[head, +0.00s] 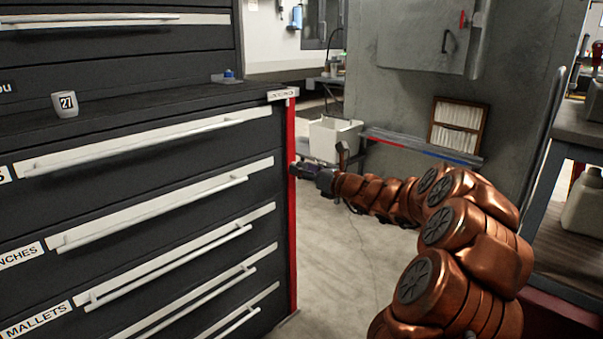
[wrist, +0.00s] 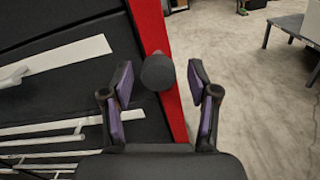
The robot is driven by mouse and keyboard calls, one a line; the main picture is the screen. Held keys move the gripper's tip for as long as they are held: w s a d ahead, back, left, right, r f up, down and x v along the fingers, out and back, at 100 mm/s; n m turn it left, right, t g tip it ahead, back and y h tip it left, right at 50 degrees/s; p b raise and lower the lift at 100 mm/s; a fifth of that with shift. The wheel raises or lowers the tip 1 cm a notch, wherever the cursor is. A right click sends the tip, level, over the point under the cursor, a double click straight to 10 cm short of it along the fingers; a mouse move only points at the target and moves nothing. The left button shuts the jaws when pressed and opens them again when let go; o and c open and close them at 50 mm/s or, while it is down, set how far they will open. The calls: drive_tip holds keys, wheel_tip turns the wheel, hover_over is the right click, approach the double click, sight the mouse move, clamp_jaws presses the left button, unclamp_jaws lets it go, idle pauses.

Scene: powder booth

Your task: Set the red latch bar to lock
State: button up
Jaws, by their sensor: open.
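The red latch bar (head: 291,130) runs upright along the right front edge of the dark drawer cabinet (head: 130,140). A small label at its top is too blurred to read. In the wrist view the red bar (wrist: 149,28) slants down past a dark round knob (wrist: 158,73). My gripper (wrist: 159,78) is open, with one finger on each side of the knob and gaps to both. In the head view my gripper (head: 297,170) is at the bar, about mid-height, coming from the right. The knob is hard to make out there.
White drawer handles (head: 150,139) stick out along the cabinet front. A white bin (head: 335,138) and a grey booth (head: 410,80) stand behind. A workbench (head: 580,125) is at right. Open floor lies below my arm.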

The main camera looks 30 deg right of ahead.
drive_tip(key=shift+w+a, duration=0.2)
drive_tip(key=shift+w, duration=0.35)
clamp_jaws()
idle(0.4)
